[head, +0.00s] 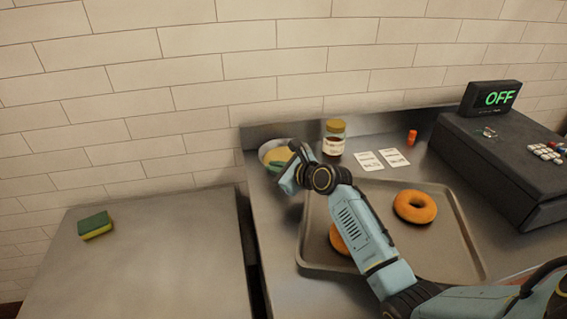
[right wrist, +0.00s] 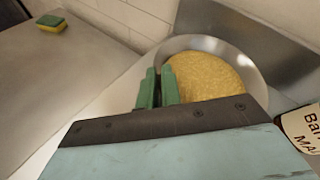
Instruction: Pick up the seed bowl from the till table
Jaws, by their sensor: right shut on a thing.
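The seed bowl (right wrist: 258,64) is a shallow metal bowl full of tan seeds. In the head view the seed bowl (head: 270,148) sits at the back left corner of the till table (head: 290,297), partly hidden by my right arm. My right gripper (right wrist: 158,78) has green fingers and is shut on the bowl's near rim in the right wrist view. In the head view my right gripper (head: 280,165) is at the bowl's front right side. Whether the bowl touches the table is hard to tell. My left gripper is not in view.
A labelled jar (head: 334,138) stands right of the bowl. Two white cards (head: 382,160), an orange object (head: 412,137) and a till (head: 500,150) showing OFF lie farther right. A tray (head: 455,245) with bagels (head: 415,206) is in front. A sponge (head: 95,225) lies on the left table.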

